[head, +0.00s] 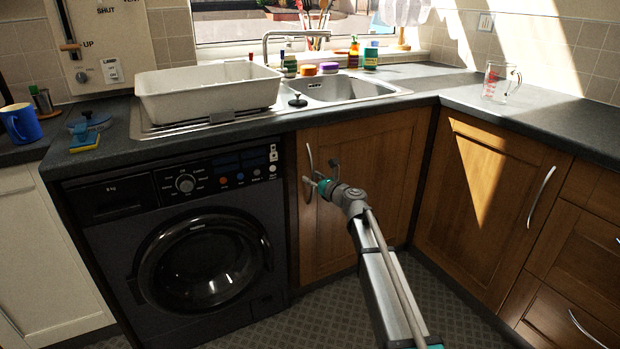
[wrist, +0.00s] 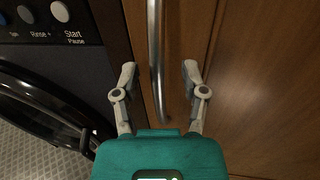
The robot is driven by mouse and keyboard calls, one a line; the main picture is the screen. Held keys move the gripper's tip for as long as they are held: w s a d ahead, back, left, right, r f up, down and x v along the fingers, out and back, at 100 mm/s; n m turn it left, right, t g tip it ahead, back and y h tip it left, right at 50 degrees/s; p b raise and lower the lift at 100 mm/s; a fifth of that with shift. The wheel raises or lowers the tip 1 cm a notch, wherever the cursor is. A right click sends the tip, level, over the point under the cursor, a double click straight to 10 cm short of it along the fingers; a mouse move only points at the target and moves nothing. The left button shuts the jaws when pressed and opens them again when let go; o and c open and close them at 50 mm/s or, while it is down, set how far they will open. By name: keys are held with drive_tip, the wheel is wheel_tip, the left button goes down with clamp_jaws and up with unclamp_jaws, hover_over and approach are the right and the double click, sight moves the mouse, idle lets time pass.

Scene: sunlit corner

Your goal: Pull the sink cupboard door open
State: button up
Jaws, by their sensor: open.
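The sink cupboard door (head: 385,175) is brown wood, below the sink and just right of the washing machine. It looks shut in the head view. Its curved metal handle (head: 309,158) stands upright near the door's left edge. My gripper (head: 320,176) is at the handle, with its fingers open. In the wrist view the handle (wrist: 155,45) runs between the two spread fingers of my gripper (wrist: 159,72), with a gap to each side. The door's wood (wrist: 180,25) shows behind it. The handle's lower end is close to the gripper's teal body.
The black washing machine (head: 135,192) stands directly left of the door. Another wooden cupboard (head: 475,220) meets it at the right corner, with drawers (head: 570,315) beyond. The patterned floor (head: 320,310) in front is clear apart from my arm. The worktop (head: 420,80) overhangs above.

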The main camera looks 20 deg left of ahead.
idle(0.3)
clamp_jaws()
